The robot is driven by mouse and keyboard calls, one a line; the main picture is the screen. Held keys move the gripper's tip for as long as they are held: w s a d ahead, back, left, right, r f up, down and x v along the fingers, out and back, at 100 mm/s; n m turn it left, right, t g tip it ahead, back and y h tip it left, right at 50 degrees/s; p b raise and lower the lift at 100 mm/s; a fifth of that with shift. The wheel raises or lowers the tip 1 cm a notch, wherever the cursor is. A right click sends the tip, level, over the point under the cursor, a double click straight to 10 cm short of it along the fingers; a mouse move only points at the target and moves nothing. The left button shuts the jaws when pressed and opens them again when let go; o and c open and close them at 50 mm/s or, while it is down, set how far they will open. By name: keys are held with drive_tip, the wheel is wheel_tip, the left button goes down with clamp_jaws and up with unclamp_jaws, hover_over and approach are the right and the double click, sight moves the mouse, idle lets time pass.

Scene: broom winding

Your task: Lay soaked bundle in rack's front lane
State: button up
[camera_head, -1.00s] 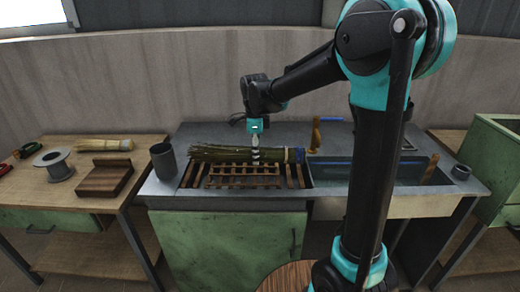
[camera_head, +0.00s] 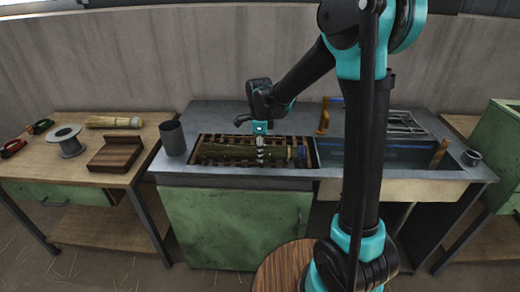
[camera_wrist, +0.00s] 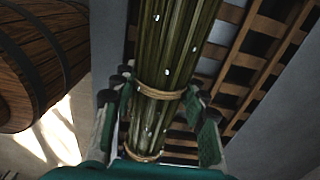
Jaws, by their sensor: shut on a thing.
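The bundle (camera_head: 230,153) of greenish-brown stems lies sideways, with its blue-marked end at the right. In the wrist view the bundle (camera_wrist: 172,50) shows pale droplets and tan bindings. My gripper (camera_head: 262,152) comes down from above and is shut around it, right of its middle. In the wrist view the fingers of my gripper (camera_wrist: 158,130) stand on both sides of the bundle. The slatted wooden rack (camera_wrist: 243,58) lies beneath, and the bundle is over its front part. Slats of the rack (camera_head: 215,139) show behind it. I cannot tell whether the bundle touches the slats.
A dark cup (camera_head: 173,138) stands left of the rack. A water-filled basin (camera_head: 385,160) is at the right, with a wooden-handled tool (camera_head: 324,117) at its back left. A round wooden tub (camera_head: 283,268) stands on the floor in front. The left bench (camera_head: 80,163) holds several items.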

idle(0.4)
drive_tip(key=o, duration=1.3)
drive_tip(key=shift+c, duration=0.2)
wheel_tip(320, 180, up, 12)
